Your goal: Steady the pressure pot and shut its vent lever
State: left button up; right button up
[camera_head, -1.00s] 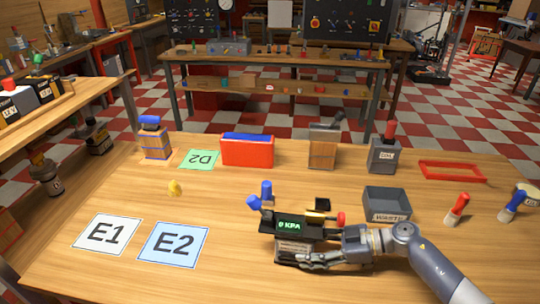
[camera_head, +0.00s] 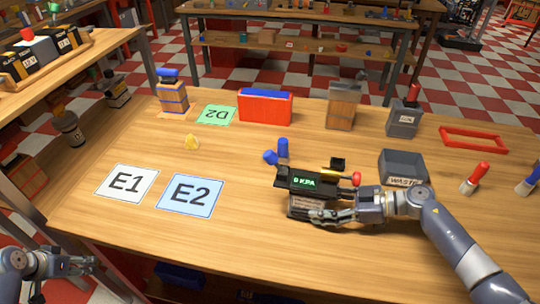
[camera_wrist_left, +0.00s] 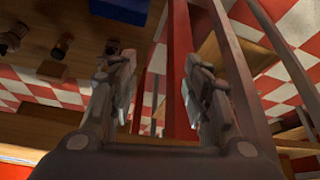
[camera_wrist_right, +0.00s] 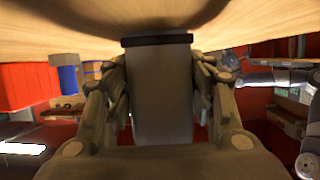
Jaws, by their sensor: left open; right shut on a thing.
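The pressure pot (camera_head: 306,200) is a dark block on the table, its green display reading 0 KPA. A lever with a red end (camera_head: 356,179) sticks out at its right side, lying about level. My right gripper (camera_head: 322,215) is shut on the pot's near side. In the right wrist view the grey pot body (camera_wrist_right: 162,95) fills the space between its fingers. My left gripper (camera_head: 80,265) is open and empty, at the lower left, off the table's left edge. Its two fingers stand apart in the left wrist view (camera_wrist_left: 158,95).
Blue-ended pieces (camera_head: 276,153) stand just behind the pot. A grey WASTE bin (camera_head: 404,168) is close to its right. A red box (camera_head: 265,106) and a wooden canister (camera_head: 343,105) stand behind. The front left table is clear.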

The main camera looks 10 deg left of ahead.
pick_arm(q)
notch_tip(320, 180, up, 10)
jog(key=w+m+t, duration=0.1)
jog(key=m, duration=0.1)
jog(key=w+d+r+h, duration=0.1)
jog(key=w, duration=0.3)
jog(key=w+d+r+t, duration=0.1)
jog(key=w+d+r, duration=0.1)
jog(key=w, duration=0.1)
jog(key=w+d+r+t+h, duration=0.1)
jog(key=w+d+r, duration=0.1)
jog(key=w, duration=0.2)
jog(key=shift+w+n+h, duration=0.3)
jog(key=shift+n, duration=0.1)
jog(key=w+d+r+n+t+h, duration=0.1)
jog(key=w+d+r+h, duration=0.1)
jog(key=w+d+r, duration=0.3)
jog(key=w+d+r+n+h, duration=0.1)
jog(key=w+d+r+h, duration=0.1)
jog(key=w+d+r, duration=0.4)
notch_tip(320, 180, up, 11)
jog(key=m+g, duration=0.8)
jog(key=m, duration=1.7)
send_over(268, 152)
jog(key=a, duration=0.4)
jog(key=shift+y, duration=0.4)
jog(key=x, duration=1.2)
jog(key=shift+s+a, duration=0.2)
jog(key=shift+s, duration=0.2)
